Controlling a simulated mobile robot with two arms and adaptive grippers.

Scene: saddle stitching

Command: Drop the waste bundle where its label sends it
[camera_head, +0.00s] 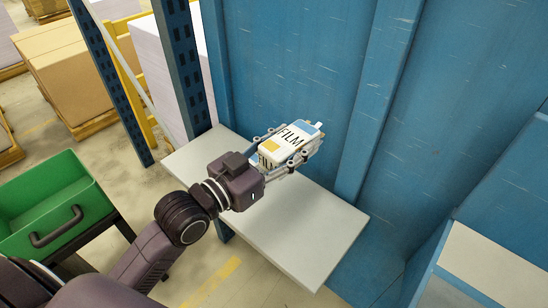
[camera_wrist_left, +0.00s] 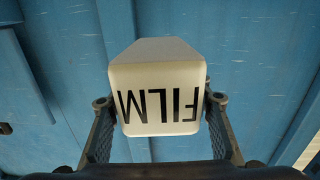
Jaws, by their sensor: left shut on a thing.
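The waste bundle (camera_head: 297,132) is a pale block with a label reading FILM and small yellow and blue patches. My left gripper (camera_head: 288,153) is shut on it and holds it over a white shelf (camera_head: 315,228), in front of a blue panel. In the left wrist view the bundle (camera_wrist_left: 157,78) sits between the two fingers (camera_wrist_left: 159,102), with FILM upside down. I cannot tell how high it is above the shelf. My right gripper is not in view.
A green bin (camera_head: 93,222) with a dark handle stands at the left on a dark frame. A blue rack post (camera_head: 183,65) rises beside the shelf. Blue wall panels (camera_head: 295,60) close off the back. Cardboard boxes (camera_head: 75,65) stand on pallets at the upper left.

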